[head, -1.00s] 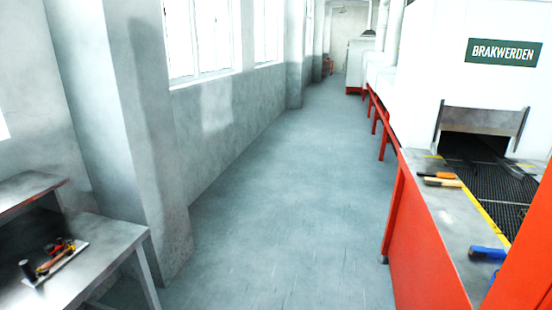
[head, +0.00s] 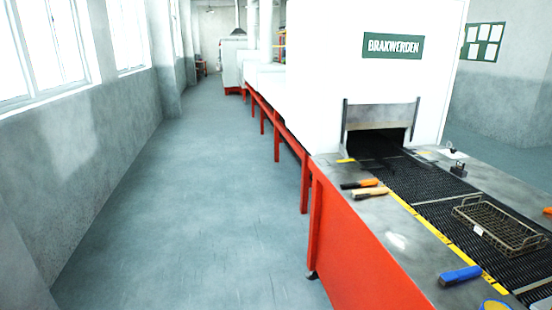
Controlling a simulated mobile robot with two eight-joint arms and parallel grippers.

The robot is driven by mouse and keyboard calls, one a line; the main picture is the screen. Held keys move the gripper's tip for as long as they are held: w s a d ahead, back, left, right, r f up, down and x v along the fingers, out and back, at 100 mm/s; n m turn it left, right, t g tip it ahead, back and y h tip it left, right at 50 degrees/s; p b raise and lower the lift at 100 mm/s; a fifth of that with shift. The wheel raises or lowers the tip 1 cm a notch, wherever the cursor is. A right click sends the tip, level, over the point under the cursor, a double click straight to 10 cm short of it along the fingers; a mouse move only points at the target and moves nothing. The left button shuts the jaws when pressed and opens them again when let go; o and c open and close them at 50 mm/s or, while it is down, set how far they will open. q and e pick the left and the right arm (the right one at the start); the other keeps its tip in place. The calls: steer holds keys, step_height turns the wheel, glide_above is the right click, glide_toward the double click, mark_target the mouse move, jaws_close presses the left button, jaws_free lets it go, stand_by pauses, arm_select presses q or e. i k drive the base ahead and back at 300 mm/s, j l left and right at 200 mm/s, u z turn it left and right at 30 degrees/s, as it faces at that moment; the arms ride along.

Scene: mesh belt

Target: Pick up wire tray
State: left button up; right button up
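The wire tray (head: 487,236) is a brownish open wire basket with raised handles at its ends. It sits on the black mesh belt (head: 430,192) at the right of the head view, in front of the oven opening. A small pale patch shows inside it. Neither of my grippers is in view, and nothing touches the tray.
The white oven (head: 400,80) stands over the belt on a red frame (head: 365,245). Brushes with orange and tan handles (head: 368,190) and a blue-handled tool (head: 460,275) lie on the near metal ledge. The floor aisle (head: 190,190) on the left is clear.

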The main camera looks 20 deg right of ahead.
mark_target(513, 222)
steer(key=i+z, duration=0.15)
steer(key=i, duration=0.4)
steer(key=i+z, duration=0.2)
steer(key=i, duration=0.3)
steer(key=i+j+z, duration=0.15)
steer(key=i, duration=0.4)
steer(key=i+z, duration=0.3)
steer(key=z, duration=0.15)
steer(key=i+j+z, duration=0.25)
steer(key=z, duration=0.2)
steer(key=i+j+z, duration=0.25)
steer(key=z, duration=0.2)
